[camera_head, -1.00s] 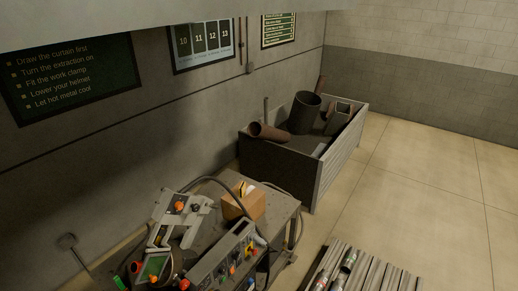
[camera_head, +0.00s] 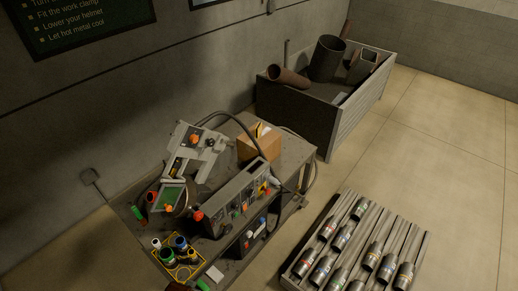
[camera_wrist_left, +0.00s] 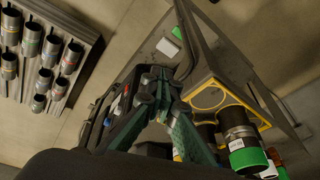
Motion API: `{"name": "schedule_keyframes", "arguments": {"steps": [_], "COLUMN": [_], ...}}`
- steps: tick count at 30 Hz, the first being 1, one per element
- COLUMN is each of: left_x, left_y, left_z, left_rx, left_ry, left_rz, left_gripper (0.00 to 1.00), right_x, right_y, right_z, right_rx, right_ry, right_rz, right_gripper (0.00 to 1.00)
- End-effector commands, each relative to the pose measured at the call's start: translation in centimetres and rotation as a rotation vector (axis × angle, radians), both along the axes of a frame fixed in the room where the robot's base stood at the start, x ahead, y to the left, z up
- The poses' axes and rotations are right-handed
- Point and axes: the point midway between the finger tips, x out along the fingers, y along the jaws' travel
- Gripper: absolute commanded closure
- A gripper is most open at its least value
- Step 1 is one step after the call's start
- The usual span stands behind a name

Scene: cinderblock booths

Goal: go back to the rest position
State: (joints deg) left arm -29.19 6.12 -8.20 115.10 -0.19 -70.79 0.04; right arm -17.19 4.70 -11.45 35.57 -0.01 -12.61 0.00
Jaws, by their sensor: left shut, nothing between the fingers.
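My left gripper (camera_wrist_left: 160,78) shows in the left wrist view, its greenish fingers together and holding nothing. The workbench (camera_head: 290,160) stands by the wall in the head view. In the wrist view the gripper appears in front of the bench, with the yellow-ringed rack (camera_wrist_left: 208,96) and a dark canister with a green end (camera_wrist_left: 240,140) to its right. I cannot tell its distance from them. I cannot make out the left gripper in the head view. My right gripper is in neither view.
On the bench are a yellow rack (camera_head: 190,266) with several canisters, a grey control box (camera_head: 232,200), a hinged grey device (camera_head: 190,150) and a cardboard box (camera_head: 260,146). A tray of metal cylinders (camera_head: 290,270) lies right; a scrap bin (camera_head: 310,113) stands behind. Floor at right is clear.

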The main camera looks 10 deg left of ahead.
Motion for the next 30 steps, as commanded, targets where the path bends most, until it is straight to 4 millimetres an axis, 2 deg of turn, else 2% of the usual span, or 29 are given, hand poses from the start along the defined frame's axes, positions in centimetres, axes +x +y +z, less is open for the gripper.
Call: {"name": "schedule_keyframes", "arguments": {"steps": [1, 6, 11, 12, 15, 18, 21, 24, 27, 30], "left_x": [-0.4, -2.4, -6.2, -7.5, -11.0, -14.8, -18.3, -21.1, -22.7, -23.3], "left_y": [-0.2, -0.6, -1.0, -1.1, -1.2, -1.2, -1.1, -0.9, -0.7, -0.6], "left_z": [-4.8, -17.2, -28.3, -31.0, -37.2, -42.5, -46.3, -48.6, -49.7, -50.0], "left_rx": [-0.003, -0.009, -0.014, -0.016, -0.018, -0.021, -0.021, -0.021, -0.022, -0.021], "left_ry": [0.018, 0.054, 0.091, 0.1, 0.126, 0.149, 0.169, 0.182, 0.19, 0.192], "left_rz": [-0.004, -0.02, -0.036, -0.041, -0.053, -0.064, -0.073, -0.081, -0.086, -0.088], "left_gripper": [1.0, 1.0, 1.0, 1.0, 1.0, 1.0, 1.0, 1.0, 1.0, 1.0], "right_x": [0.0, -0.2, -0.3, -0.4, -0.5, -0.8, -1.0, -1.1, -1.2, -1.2], "right_y": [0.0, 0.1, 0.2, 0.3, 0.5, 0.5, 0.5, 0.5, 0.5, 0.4], "right_z": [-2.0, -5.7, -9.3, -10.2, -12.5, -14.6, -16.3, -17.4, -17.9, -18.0], "right_rx": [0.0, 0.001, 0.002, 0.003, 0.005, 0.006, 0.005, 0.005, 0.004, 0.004], "right_ry": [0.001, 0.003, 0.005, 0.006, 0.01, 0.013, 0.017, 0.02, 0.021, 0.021], "right_rz": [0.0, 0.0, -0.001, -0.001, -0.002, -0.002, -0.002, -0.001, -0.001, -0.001], "right_gripper": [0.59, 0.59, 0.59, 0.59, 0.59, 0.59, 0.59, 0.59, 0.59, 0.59]}}
